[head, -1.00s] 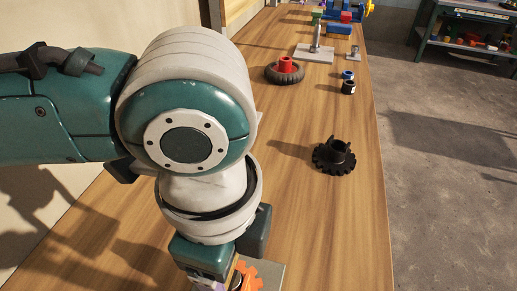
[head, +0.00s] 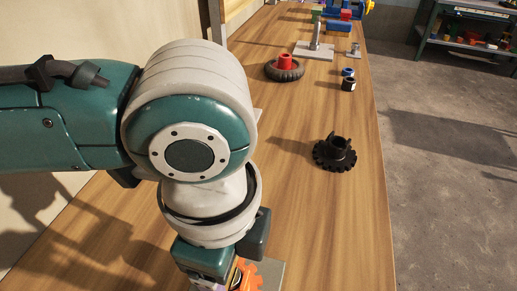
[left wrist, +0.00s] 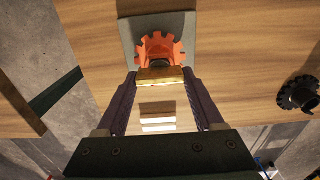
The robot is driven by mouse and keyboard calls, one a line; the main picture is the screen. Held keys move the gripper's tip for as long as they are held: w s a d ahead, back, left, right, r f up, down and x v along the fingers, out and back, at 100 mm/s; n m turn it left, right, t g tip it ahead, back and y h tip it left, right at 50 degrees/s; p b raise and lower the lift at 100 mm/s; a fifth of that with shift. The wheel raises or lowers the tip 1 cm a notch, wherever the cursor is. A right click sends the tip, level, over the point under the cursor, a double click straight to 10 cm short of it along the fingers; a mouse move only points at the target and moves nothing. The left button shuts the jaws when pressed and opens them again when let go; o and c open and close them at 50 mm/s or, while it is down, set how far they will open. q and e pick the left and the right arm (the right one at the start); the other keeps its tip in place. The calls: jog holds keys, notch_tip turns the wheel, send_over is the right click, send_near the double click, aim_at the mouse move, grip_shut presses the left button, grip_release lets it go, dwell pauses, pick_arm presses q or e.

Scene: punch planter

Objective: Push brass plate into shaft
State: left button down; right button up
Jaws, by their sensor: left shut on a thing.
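My left gripper (left wrist: 160,80) is shut on the brass plate (left wrist: 158,75), a flat gold piece held between its two dark fingertips. The plate is right beside an orange gear (left wrist: 172,46) on a grey base plate (left wrist: 129,31). A small dark part shows at the gear's middle, mostly hidden by the brass plate; I cannot tell how far the plate is into a shaft. In the head view the orange gear (head: 252,270) and base plate (head: 274,272) show at the bottom edge, and my arm hides most of the gripper. My right gripper is not in view.
A black gear (head: 334,154) lies to the right on the wooden bench. Farther back are a wheel with a red hub (head: 285,69), small dark cylinders (head: 348,84), and a metal post on a plate (head: 315,38). Bench between is clear.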

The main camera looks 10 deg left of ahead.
pick_arm(q)
jog(key=shift+f, duration=0.4)
grip_release()
notch_tip(320, 180, up, 10)
jog(key=shift+p, duration=0.45)
